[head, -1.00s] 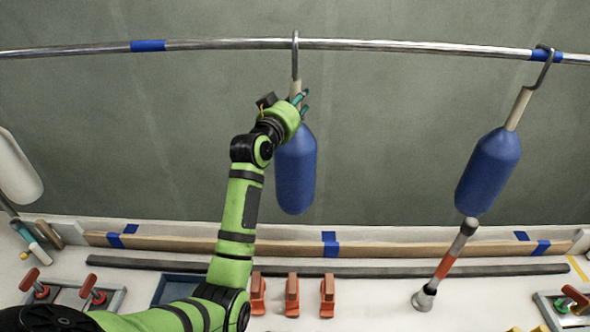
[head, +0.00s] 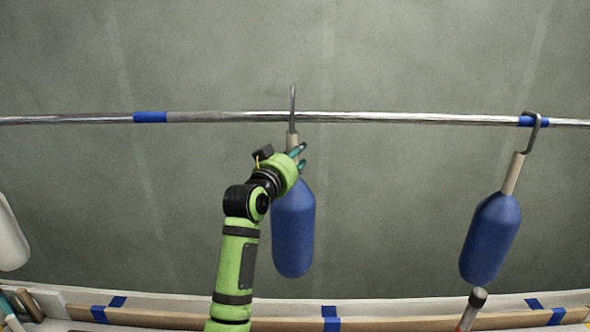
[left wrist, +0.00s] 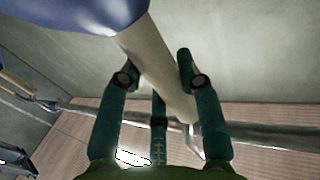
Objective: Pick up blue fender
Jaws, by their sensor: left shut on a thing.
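A blue fender (head: 293,228) with a cream neck (head: 292,143) and a metal hook hangs upright from my left gripper (head: 299,157). The gripper is shut on the cream neck, just above the blue body. The hook top stands clearly above the chrome rail (head: 400,117), and its shank crosses in front of the rail. I cannot tell whether it touches the rail. In the left wrist view, the fingers lie around the cream neck (left wrist: 155,62), with the blue body (left wrist: 75,12) at the top. My right gripper is not in view.
A second blue fender (head: 490,240) hangs tilted from the rail at the right by its hook. A white rounded object (head: 10,235) shows at the left edge. A wooden batten (head: 400,324) with blue tape runs along the bottom. The wall behind is bare.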

